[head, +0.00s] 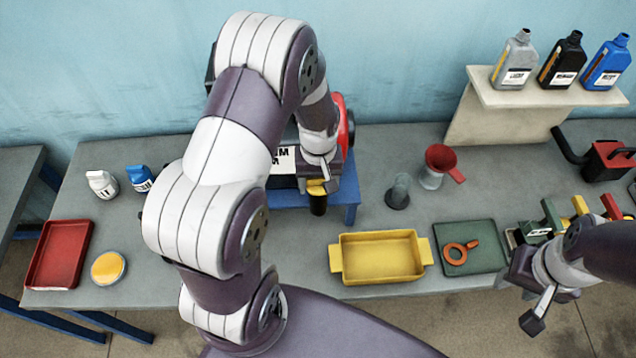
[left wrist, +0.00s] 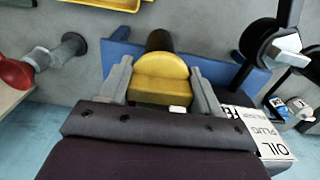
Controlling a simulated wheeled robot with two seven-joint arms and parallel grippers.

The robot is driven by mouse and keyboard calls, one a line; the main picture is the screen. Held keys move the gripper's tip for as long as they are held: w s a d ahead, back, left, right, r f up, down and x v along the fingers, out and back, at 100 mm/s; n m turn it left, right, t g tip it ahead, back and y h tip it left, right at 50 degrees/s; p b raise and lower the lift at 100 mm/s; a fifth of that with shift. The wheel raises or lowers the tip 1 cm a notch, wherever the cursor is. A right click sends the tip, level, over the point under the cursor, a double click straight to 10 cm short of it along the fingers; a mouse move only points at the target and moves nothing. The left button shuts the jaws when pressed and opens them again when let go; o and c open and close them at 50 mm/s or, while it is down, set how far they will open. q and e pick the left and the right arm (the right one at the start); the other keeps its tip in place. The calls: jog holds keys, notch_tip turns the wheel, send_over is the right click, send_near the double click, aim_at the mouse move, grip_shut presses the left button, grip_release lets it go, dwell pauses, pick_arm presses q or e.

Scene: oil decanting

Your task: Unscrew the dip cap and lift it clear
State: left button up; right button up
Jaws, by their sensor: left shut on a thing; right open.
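A yellow cap (left wrist: 160,80), which I take for the dip cap, sits between the two fingers of my left gripper (left wrist: 162,88) in the left wrist view. The gripper is shut on it. A dark round part (left wrist: 160,42) shows just beyond it. In the head view, my left gripper (head: 318,183) points down by the blue stand (head: 345,190), with the yellow part and dark part at its tips. I cannot tell whether the cap is still seated. My right gripper (head: 534,305) is open and empty at the lower right, away from the cap.
A partly hidden red and black machine (head: 348,120) stands behind my left arm. Bottles stand on a shelf (head: 500,93).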

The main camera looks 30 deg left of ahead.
pick_arm(q)
notch_tip(320, 180, up, 10)
jog(key=p, duration=0.8)
jog(key=shift+f, duration=0.15)
notch_tip(320, 180, up, 4)
jog(key=shift+r+p, duration=0.2)
jog(key=shift+p, duration=0.2)
